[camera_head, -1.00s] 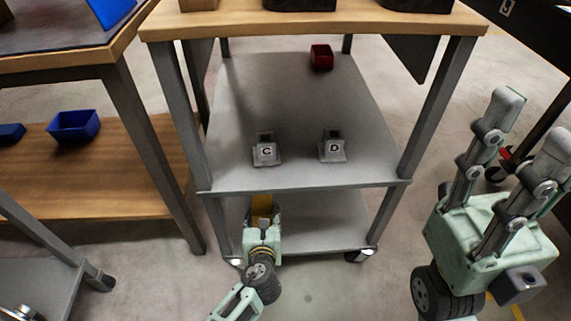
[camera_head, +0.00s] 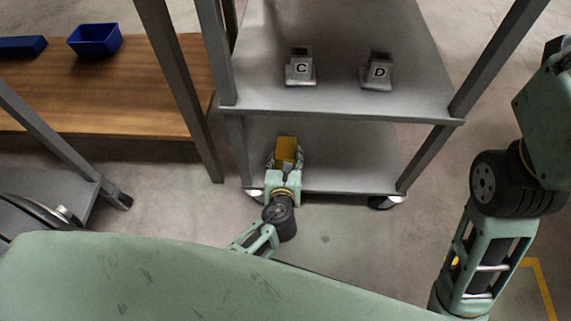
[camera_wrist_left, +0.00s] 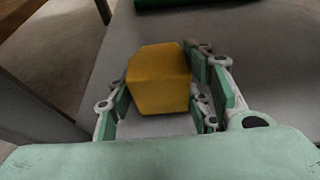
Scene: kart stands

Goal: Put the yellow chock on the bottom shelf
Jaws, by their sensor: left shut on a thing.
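The yellow chock (camera_head: 286,150) is a small block between the fingers of my left gripper (camera_head: 285,160). The gripper is shut on it at the front of the bottom shelf (camera_head: 345,165), under the middle shelf. In the left wrist view the chock (camera_wrist_left: 160,80) sits between the green finger pads, with the grey shelf surface (camera_wrist_left: 240,50) below and beyond it. I cannot tell whether the chock touches the shelf. My right arm shows at the right edge of the head view, but its gripper fingers are out of the picture.
The middle shelf (camera_head: 350,95) holds two grey stands marked C (camera_head: 300,70) and D (camera_head: 377,73). Grey posts frame the cart. A blue bin (camera_head: 95,40) stands on a wooden shelf at left. A green object (camera_wrist_left: 190,3) lies beyond the chock. The bottom shelf's right part is clear.

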